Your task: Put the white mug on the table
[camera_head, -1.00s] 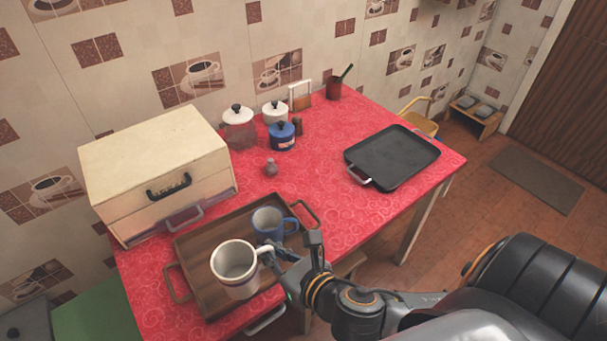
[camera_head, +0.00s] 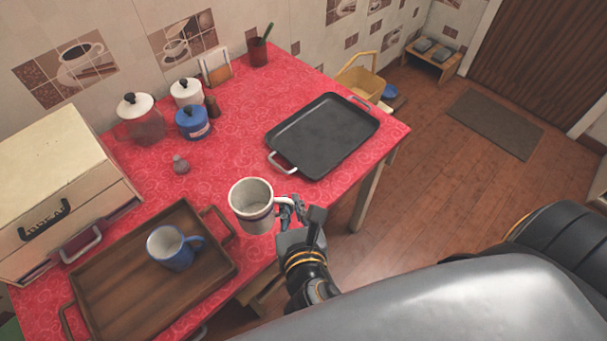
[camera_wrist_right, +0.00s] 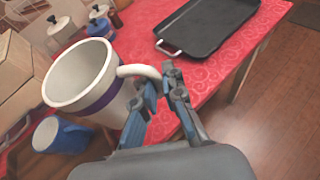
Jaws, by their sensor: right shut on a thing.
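My right gripper (camera_head: 290,208) is shut on the handle at the mug's right side. The mug shows over the red table (camera_head: 232,150), between the wooden tray and the black tray; whether its base touches the cloth I cannot tell. In the right wrist view the mug (camera_wrist_right: 85,80) is at left, its handle between the fingers (camera_wrist_right: 160,85). My left gripper is not in view.
A wooden tray (camera_head: 130,297) with a blue mug (camera_head: 172,247) lies left. A black tray (camera_head: 325,135) lies at the back right. A small shaker (camera_head: 180,164), several canisters (camera_head: 192,122) and a cream bread box (camera_head: 60,190) stand further back and left. Red cloth between them is bare.

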